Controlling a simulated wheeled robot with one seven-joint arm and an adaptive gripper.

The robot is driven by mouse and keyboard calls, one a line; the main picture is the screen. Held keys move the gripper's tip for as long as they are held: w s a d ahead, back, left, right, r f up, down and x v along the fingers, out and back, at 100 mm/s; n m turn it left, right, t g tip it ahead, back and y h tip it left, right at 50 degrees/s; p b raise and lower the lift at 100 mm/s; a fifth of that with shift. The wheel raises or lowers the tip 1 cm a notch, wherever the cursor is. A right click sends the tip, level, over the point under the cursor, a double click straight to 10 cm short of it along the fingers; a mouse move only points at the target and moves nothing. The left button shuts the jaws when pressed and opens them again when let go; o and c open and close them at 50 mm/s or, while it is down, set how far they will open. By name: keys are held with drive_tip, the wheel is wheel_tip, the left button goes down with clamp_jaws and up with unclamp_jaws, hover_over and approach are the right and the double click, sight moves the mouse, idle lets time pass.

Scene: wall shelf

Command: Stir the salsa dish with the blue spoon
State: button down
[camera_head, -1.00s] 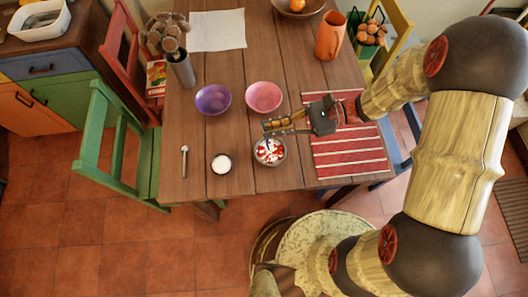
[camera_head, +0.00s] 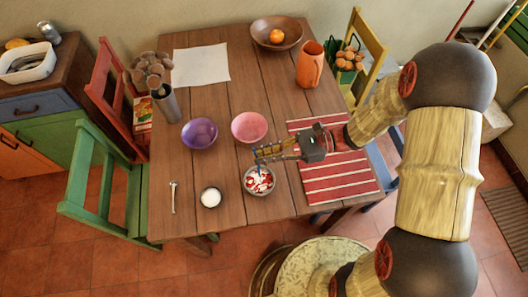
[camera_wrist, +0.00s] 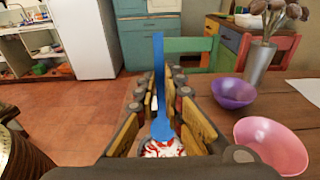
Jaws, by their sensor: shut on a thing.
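The salsa dish (camera_head: 259,188) is a small round bowl with red and white contents, near the table's front edge. It also shows low in the wrist view (camera_wrist: 165,150). My gripper (camera_head: 256,154) is just above and behind the dish, its fingers pointing left. It is shut on the blue spoon (camera_wrist: 159,80), which stands roughly upright between the fingers in the wrist view. The spoon's lower end overlaps the red and white contents; how deep it sits is hard to tell. In the head view only a small blue bit shows at the dish.
A small dark bowl with white contents (camera_head: 210,197) and a silver spoon (camera_head: 173,197) are left of the dish. A purple bowl (camera_head: 199,134) and a pink bowl (camera_head: 249,127) stand behind. A red striped mat (camera_head: 335,178) lies right. A green chair (camera_head: 100,195) stands at left.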

sight(258, 168)
wheel_tip(258, 168, down, 8)
drive_tip(key=b, duration=0.3)
idle(0.6)
drive_tip(key=shift+d, duration=0.1)
drive_tip(key=shift+a, duration=0.35)
idle(0.4)
drive_tip(key=shift+w, duration=0.1)
drive_tip(key=shift+s+d, duration=0.15)
drive_tip(key=shift+s, duration=0.2)
idle(0.8)
